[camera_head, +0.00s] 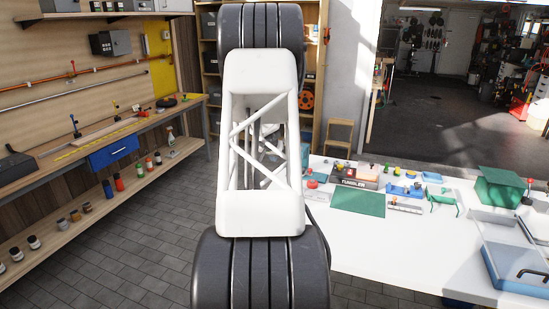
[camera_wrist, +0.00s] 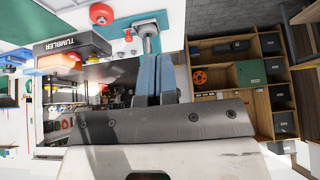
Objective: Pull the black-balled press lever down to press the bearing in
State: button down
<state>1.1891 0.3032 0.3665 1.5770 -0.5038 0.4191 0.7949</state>
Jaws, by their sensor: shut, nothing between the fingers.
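My gripper (camera_wrist: 157,62) shows in the wrist view with its two blue fingers close together, shut and empty. In that view a teal plate (camera_wrist: 157,19) carrying a grey metal post (camera_wrist: 147,28) lies just beyond the fingertips. I cannot tell whether the fingers touch the post. A small red knob (camera_wrist: 128,36) is beside it. I cannot make out a black-balled press lever or a bearing in either view. In the head view my arm fills the middle and hides my gripper and part of the bench.
A white bench (camera_head: 420,258) holds a box marked TUMBLER (camera_head: 357,177), a green mat (camera_head: 358,203), a blue tray (camera_head: 512,272) and a green box (camera_head: 500,185). A red round knob (camera_wrist: 102,14) lies near the box in the wrist view. A wooden side bench (camera_head: 110,137) stands left.

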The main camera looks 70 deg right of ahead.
dwell(0.7)
jog(key=w+a+r+n, duration=0.1)
jog(key=w+a+r, duration=0.2)
jog(key=w+a, duration=0.3)
jog(key=w+a+r+n+t, duration=0.1)
jog(key=w+a+r, duration=0.25)
jog(key=a, duration=0.45)
jog(key=w+a+r+n, duration=0.2)
jog(key=w+a+r, duration=0.25)
jog(key=a, duration=0.35)
jog(key=w+a+r+n+t+y, duration=0.1)
jog(key=w+a+r+n, duration=0.15)
jog(key=a, duration=1.05)
jog(key=w+a+r+n+y, duration=0.1)
jog(key=w+a+r, duration=0.2)
jog(key=a, duration=0.9)
jog(key=s+a+r+n+y, duration=0.1)
jog(key=s+a+n, duration=0.15)
jog(key=a, duration=0.95)
jog(key=s+a+r+n+y, duration=0.15)
jog(key=s+a, duration=0.25)
jog(key=a, duration=0.7)
jog(key=s+a+f+n+y, duration=0.2)
jog(key=s+a+n, duration=0.4)
jog(key=s+a, duration=0.9)
jog(key=a+f, duration=0.1)
jog(key=a, duration=0.3)
jog(key=shift+s+a+t, duration=0.2)
jog(key=shift+s+t, duration=0.1)
jog(key=shift+s, duration=0.1)
